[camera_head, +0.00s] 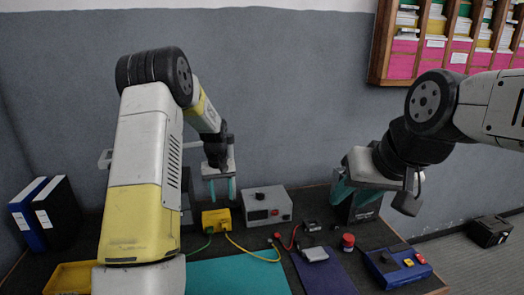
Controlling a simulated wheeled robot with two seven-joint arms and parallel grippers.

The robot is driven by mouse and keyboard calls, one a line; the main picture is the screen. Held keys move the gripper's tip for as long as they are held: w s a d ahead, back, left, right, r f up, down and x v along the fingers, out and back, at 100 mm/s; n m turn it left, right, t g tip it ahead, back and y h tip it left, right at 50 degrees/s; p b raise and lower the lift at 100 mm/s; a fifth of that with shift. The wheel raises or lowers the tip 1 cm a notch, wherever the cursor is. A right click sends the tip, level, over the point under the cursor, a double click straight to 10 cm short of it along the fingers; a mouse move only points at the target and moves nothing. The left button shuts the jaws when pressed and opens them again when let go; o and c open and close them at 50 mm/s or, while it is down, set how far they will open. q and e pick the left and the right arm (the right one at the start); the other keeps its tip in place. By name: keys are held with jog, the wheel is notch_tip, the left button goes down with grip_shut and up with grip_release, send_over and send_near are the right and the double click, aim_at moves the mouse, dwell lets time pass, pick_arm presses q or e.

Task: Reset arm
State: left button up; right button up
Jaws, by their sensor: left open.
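My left gripper (222,189) hangs above the back of the bench with its teal fingers pointing down, open and empty. It is just above and behind a yellow box (216,220) that has a green and a yellow wire. My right gripper (352,190) is over the right back of the bench, in front of a dark box. Its teal fingers are partly hidden by its own body, so its opening is unclear. No held object shows in it.
A teal mat (238,276) and a purple mat (325,273) lie in front. A red button (348,241), small dark parts (311,226) and a blue control box (398,268) are at right. A yellow tray (68,279) and binders (55,213) are at left. A shelf (450,43) hangs upper right.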

pick_arm(q)
jog(key=s+d+r+m+t+h, duration=0.1)
jog(key=s+r, duration=0.6)
jog(key=r, duration=0.3)
jog(key=s+d+r+t, duration=0.1)
jog(key=s+r+t, duration=0.1)
jog(key=s+r, duration=0.6)
jog(key=s+d+r+m+t, duration=0.1)
jog(key=s+r, duration=0.1)
jog(key=s, duration=0.7)
jog(key=s+d+r+m+t+h, duration=0.1)
jog(key=s+r, duration=0.2)
jog(key=s, duration=0.5)
jog(key=shift+s+d+r, duration=0.15)
jog(key=shift+s+d, duration=0.2)
